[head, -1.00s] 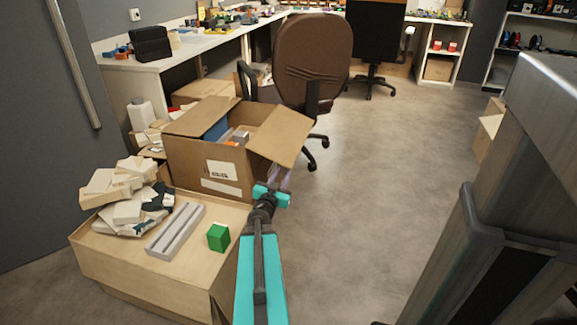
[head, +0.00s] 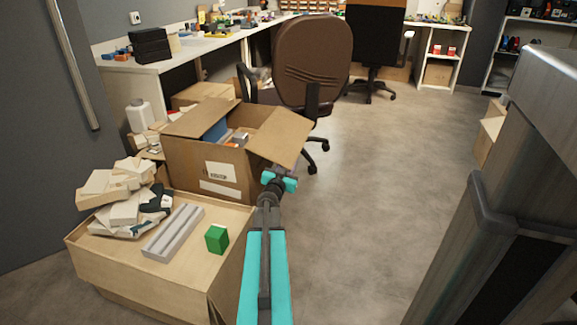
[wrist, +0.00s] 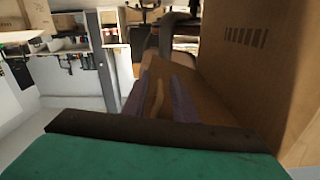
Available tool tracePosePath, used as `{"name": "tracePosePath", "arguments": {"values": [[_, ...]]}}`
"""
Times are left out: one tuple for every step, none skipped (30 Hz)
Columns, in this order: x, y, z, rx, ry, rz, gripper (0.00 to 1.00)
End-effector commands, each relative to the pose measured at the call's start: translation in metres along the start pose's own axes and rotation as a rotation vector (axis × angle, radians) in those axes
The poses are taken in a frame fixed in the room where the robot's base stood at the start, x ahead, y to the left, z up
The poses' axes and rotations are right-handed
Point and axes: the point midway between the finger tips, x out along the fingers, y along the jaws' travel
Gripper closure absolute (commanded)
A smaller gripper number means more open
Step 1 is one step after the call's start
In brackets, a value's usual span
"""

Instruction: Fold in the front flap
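The brown open carton (head: 205,165) stands past the low wooden box, its labelled side facing me. Its right-hand flap (head: 283,137) sticks outward and slopes down. Another flap (head: 187,119) spreads at the left. I cannot tell which is called the front flap. My gripper (head: 291,170) is just beside the carton's right side, at the lower edge of the right-hand flap, which partly hides the fingers. In the wrist view, the two purple fingers (wrist: 160,92) stand apart with brown cardboard (wrist: 156,98) showing between or beyond them. I cannot tell whether they touch it.
The low wooden box (head: 130,262) holds a green block (head: 217,239), a grey grooved bar (head: 174,232) and a pile of pale packets (head: 120,195). A brown office chair (head: 312,65) stands behind the carton. The floor (head: 385,190) to the right is clear.

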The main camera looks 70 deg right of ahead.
Motion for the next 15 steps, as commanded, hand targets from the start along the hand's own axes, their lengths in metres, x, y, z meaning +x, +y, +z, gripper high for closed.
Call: {"name": "tracePosePath", "arguments": {"values": [[0.0012,0.0,0.0,0.0,0.0,0.0,0.74],[0.0014,0.0,-0.0001,0.0,0.0,0.0,0.74],[0.0014,0.0,-0.0002,0.0,0.0,0.0,0.74],[0.0014,-0.0001,-0.0003,0.0,0.0,0.0,0.74],[0.0013,-0.0001,-0.0004,0.0,0.0,0.0,0.74],[0.0012,-0.0001,-0.0004,0.0,0.0,0.0,0.74],[0.0011,-0.0001,-0.0004,0.0,0.0,0.0,0.74],[0.0011,-0.0002,-0.0004,0.0,0.0,0.0,0.74],[0.0011,-0.0002,-0.0004,0.0,0.0,0.0,0.74],[0.001,-0.0003,-0.0004,0.0,0.0,0.0,0.78],[0.001,-0.0003,-0.0004,0.0,0.0,0.0,0.83],[0.001,-0.0004,-0.0004,0.0,0.0,0.0,0.9],[0.001,-0.0004,-0.0004,0.0,0.0,0.0,0.95],[0.001,-0.0004,-0.0004,0.0,0.0,0.0,1.0],[0.001,-0.0005,-0.0004,0.0,0.0,-0.001,1.0]]}}
